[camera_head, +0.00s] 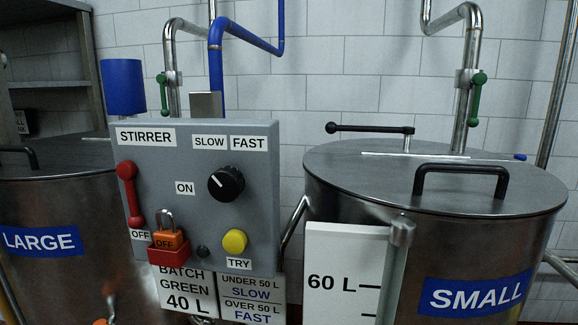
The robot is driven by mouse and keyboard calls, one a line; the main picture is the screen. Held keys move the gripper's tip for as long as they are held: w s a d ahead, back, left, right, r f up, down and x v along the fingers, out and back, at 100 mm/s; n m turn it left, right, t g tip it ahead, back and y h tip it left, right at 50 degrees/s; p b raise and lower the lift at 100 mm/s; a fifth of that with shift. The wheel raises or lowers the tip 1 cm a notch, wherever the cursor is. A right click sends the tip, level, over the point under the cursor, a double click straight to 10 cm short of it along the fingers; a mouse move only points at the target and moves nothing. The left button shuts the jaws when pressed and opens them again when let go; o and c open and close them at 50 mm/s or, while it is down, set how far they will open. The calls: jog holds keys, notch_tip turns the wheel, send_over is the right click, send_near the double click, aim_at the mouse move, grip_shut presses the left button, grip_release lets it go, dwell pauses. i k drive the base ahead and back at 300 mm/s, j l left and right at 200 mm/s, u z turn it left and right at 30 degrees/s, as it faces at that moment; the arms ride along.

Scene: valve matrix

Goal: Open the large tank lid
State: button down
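The large tank (60,245) stands at the left, a steel drum with a blue LARGE label (41,241). Its lid (72,157) lies flat on top and looks closed. A black handle (22,154) on that lid is cut by the left picture edge. The right part of the tank and lid is hidden behind the grey stirrer panel. My gripper is not in view.
The stirrer panel (205,175) stands in front, with a red lever, orange padlock, black knob and yellow button. The small tank (440,260) with its closed lid (340,170) is at the right. Pipes with green valve handles (477,98) run behind.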

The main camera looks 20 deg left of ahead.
aim_at(41, 158)
jog(key=u, duration=1.7)
